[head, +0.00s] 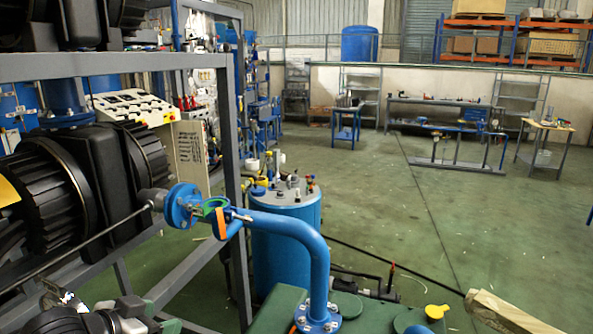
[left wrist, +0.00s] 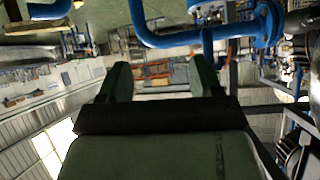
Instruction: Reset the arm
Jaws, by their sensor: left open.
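My left gripper (left wrist: 160,75) shows in the left wrist view with its two dark fingers apart and nothing between them. The wrist view is tilted, with the blue pipe (left wrist: 185,40) beyond the fingers near the top. In the head view, dark parts of my left arm show at the bottom left corner, below the metal frame; the fingertips are hard to make out there. My right gripper is in neither view.
The blue bent pipe (head: 318,255) with a flange and an orange valve handle (head: 219,223) stands close in front. A grey frame (head: 110,67) with black ribbed machines is at left. A blue tank (head: 287,245) stands behind the pipe. Open green floor (head: 390,215) lies at right.

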